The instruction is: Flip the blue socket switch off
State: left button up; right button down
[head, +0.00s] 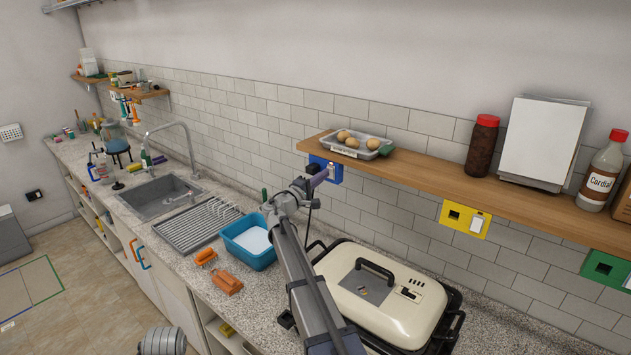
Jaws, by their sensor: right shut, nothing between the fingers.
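The blue socket (337,176) is on the tiled wall, just under the left end of the wooden shelf. Its white switch (331,170) shows only in part, because my right gripper covers much of the plate. My right gripper (321,178) is shut and empty, with its tips at or very close to the switch. I cannot tell whether they touch it, or which way the switch is set. My left gripper is not in view; a grey piece of my left arm shows at the bottom edge.
The shelf (420,178) overhangs the socket and holds a tray of eggs (356,144), a red-lidded jar (482,146) and a bottle (602,172). Yellow (464,219) and green (606,268) sockets are further right. A cream electric cooker (380,300) and a blue basin (249,240) flank my right arm.

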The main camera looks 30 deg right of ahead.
jog(key=shift+w+d, duration=0.1)
jog(key=shift+d, duration=0.15)
jog(key=shift+w+d+r+p, duration=0.15)
jog(key=shift+d+r+p, duration=0.2)
jog(key=shift+r, duration=0.2)
jog(key=shift+a, duration=0.1)
